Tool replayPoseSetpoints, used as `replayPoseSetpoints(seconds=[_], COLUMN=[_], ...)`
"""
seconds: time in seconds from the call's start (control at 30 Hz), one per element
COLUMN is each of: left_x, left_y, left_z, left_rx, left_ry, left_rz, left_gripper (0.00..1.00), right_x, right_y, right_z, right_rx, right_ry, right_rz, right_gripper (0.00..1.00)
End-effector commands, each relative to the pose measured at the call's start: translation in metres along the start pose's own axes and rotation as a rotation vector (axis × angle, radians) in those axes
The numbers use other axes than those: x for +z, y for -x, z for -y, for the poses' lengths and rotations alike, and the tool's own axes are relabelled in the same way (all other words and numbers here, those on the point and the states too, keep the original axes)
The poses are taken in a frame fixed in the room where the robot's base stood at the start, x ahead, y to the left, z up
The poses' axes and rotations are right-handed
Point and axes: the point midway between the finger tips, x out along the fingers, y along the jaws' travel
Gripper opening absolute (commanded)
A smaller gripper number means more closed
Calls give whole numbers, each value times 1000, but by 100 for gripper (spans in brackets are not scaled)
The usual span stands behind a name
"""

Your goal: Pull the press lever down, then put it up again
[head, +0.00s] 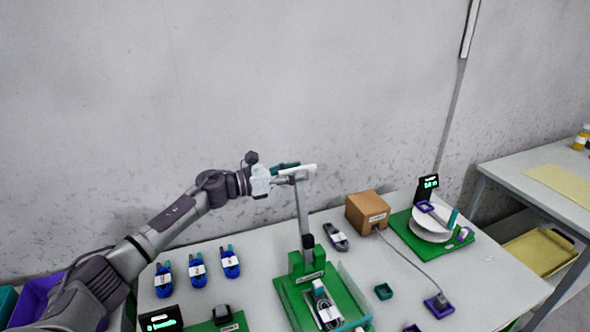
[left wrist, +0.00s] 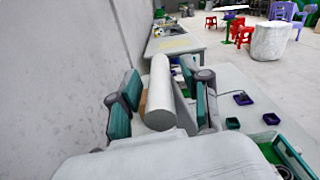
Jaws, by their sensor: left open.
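The press is a green-based stand with a grey upright post (head: 303,215). Its lever (head: 307,169) is a pale bar at the top of the post. My left gripper (head: 288,174) reaches in from the left at the lever's height. In the left wrist view, the white cylindrical lever handle (left wrist: 160,92) lies between the two spread teal fingers of the left gripper (left wrist: 160,80), with gaps beside it. A dark device with a white label (head: 326,308) lies in the green press base (head: 289,300). My right gripper is not in view.
A small green tray (head: 384,291) and a purple tray (head: 439,306) sit in front. The wall rises behind.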

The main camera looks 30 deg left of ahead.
Motion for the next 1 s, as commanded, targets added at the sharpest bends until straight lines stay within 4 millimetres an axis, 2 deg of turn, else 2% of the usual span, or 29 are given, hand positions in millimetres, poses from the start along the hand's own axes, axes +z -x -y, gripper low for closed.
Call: replayPoseSetpoints(seconds=[0.17,0.43,1.0], left_x=[0,0,2], left_y=[0,1,1], left_z=[0,0,4], left_rx=[0,2,3], left_ry=[0,0,-48], left_rz=[0,1,2], left_gripper=[46,1,0], right_x=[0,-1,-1], right_y=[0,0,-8], right_z=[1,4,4], right_rx=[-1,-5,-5], right_ry=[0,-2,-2], right_rz=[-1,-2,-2], right_gripper=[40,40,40])
